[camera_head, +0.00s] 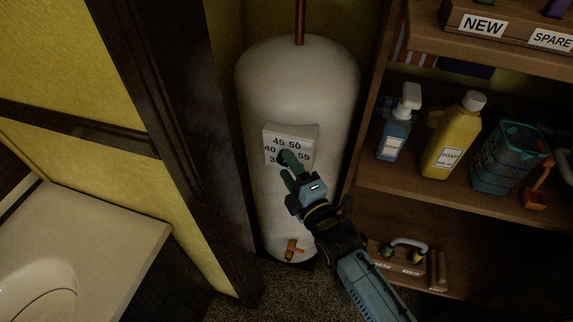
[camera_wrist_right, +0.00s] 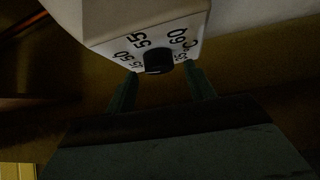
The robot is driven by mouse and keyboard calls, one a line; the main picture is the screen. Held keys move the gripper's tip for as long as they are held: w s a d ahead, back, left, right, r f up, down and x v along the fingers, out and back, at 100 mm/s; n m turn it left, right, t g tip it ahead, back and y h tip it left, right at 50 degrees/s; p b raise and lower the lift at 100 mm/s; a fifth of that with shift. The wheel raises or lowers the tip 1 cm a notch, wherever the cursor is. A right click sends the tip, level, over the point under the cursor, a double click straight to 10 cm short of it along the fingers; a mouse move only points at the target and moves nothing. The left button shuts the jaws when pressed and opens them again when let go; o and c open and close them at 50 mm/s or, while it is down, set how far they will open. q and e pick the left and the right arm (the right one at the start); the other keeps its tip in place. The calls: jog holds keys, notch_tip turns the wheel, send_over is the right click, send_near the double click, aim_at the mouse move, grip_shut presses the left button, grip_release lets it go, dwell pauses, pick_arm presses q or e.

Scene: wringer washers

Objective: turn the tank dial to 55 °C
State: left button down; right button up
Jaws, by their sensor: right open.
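A tall white tank (camera_head: 295,85) stands in the alcove, with a pale dial plate (camera_head: 307,135) on its front. In the head view the plate's 40, 45, 50 and 55 can be read; other marks are partly covered. The dark dial knob (camera_wrist_right: 158,60) shows in the wrist view at the plate's middle; its pointer direction cannot be made out. My right gripper (camera_head: 287,169) is at the plate in the head view, covering its lower part. In the wrist view the right gripper (camera_wrist_right: 162,78) is open, its fingers spread to either side below the knob, apparently not gripping it. My left gripper is out of view.
A brown shelf (camera_head: 400,190) at the right holds a blue pump bottle (camera_head: 396,125), a yellow bottle (camera_head: 453,137) and a teal container (camera_head: 505,158). A dark post (camera_head: 170,120) stands left of the tank. A brass tap (camera_head: 292,250) is low on the tank.

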jog(key=shift+x, duration=0.8)
